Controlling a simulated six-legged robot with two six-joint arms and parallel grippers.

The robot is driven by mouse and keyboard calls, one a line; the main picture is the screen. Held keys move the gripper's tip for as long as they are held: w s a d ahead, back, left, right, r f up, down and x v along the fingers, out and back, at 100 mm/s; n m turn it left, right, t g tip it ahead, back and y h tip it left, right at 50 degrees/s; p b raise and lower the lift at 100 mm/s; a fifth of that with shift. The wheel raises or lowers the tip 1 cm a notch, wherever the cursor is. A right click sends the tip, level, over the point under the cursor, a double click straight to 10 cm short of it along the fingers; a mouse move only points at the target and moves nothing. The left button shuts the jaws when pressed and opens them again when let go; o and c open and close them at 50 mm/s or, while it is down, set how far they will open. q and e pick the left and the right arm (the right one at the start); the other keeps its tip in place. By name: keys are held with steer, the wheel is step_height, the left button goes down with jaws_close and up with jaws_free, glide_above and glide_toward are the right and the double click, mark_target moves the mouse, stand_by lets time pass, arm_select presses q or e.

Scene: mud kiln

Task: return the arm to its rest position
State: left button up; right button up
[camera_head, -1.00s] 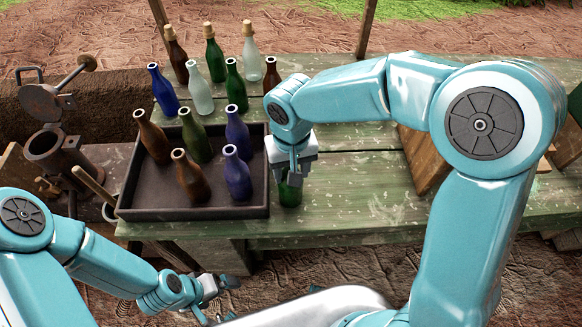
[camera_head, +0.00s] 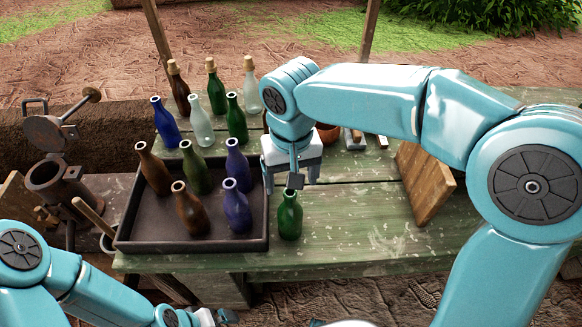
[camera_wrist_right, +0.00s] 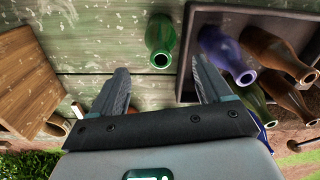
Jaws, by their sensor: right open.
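My right gripper (camera_head: 297,181) is open and empty above the green bottle. In the right wrist view its two fingers (camera_wrist_right: 160,70) are spread, with nothing between them. The green bottle (camera_head: 290,216) stands upright and uncorked on the table, just right of the tray; it also shows ahead of the fingertips in the right wrist view (camera_wrist_right: 160,38). My right arm reaches in from the right, bent over the table. My left gripper (camera_head: 216,317) is low at the bottom edge, mostly cut off, so its jaws cannot be read.
A dark tray (camera_head: 190,246) holds several brown, green and blue bottles. More bottles, some corked, stand behind it. A wooden board (camera_head: 425,183) leans at the right, with a clay pot (camera_head: 327,133) behind my gripper. The table (camera_head: 350,225) is clear right of the green bottle.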

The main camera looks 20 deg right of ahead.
steer(key=shift+r, duration=1.3)
steer(key=shift+s+f, duration=0.1)
